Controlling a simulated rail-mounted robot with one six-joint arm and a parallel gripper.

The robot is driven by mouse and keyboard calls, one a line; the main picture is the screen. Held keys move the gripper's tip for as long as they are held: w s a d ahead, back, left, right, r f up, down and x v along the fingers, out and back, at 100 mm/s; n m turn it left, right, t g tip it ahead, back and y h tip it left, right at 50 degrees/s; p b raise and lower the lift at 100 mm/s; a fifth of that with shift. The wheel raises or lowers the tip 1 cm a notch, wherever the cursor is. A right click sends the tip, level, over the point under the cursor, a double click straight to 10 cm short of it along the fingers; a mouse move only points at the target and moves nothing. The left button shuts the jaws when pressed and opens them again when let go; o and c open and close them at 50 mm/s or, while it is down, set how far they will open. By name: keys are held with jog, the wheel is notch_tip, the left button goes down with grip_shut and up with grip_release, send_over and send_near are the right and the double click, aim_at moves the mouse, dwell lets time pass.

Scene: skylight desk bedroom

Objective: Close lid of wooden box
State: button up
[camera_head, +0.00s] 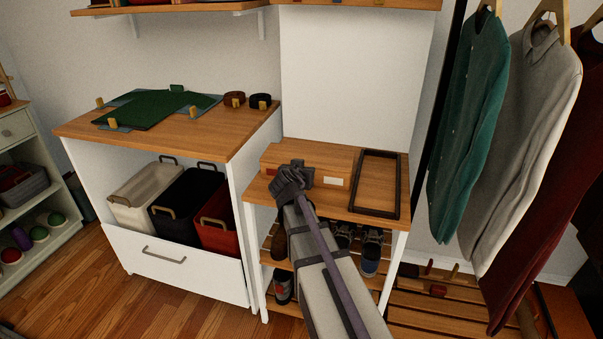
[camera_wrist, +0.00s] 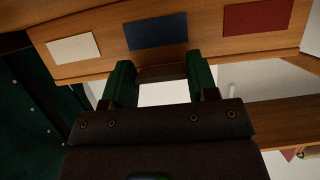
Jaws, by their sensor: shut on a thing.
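The wooden box (camera_head: 325,155) sits on the small wooden-topped shelf unit. Its lid looks flat on top; I cannot tell whether any gap is left. Its front has white, blue and red labels, seen close in the wrist view, with the blue label (camera_wrist: 156,33) in the middle. My gripper (camera_head: 297,172) is at the box's front edge and covers part of it. In the wrist view my gripper's green fingertips (camera_wrist: 161,80) stand on either side of a small brown tab (camera_wrist: 162,73) at the box edge, shut on it.
A dark-rimmed tray (camera_head: 396,200) lies right of the box. Shoes (camera_head: 370,262) stand on the slatted shelf below. Hanging clothes (camera_head: 470,100) are close on the right. A wider desk (camera_head: 235,132) with green cloth stands left. A wall shelf (camera_head: 180,9) is above.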

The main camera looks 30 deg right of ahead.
jog(key=shift+f, duration=0.15)
jog(key=o, duration=0.8)
jog(key=shift+o, duration=0.9)
jog(key=shift+f, duration=0.1)
jog(key=o, duration=0.3)
jog(key=p+v, duration=0.4)
jog(key=v, duration=0.6)
jog(key=shift+s+a+r, duration=0.2)
jog(key=shift+a+r, duration=0.05)
jog(key=shift+r, duration=0.1)
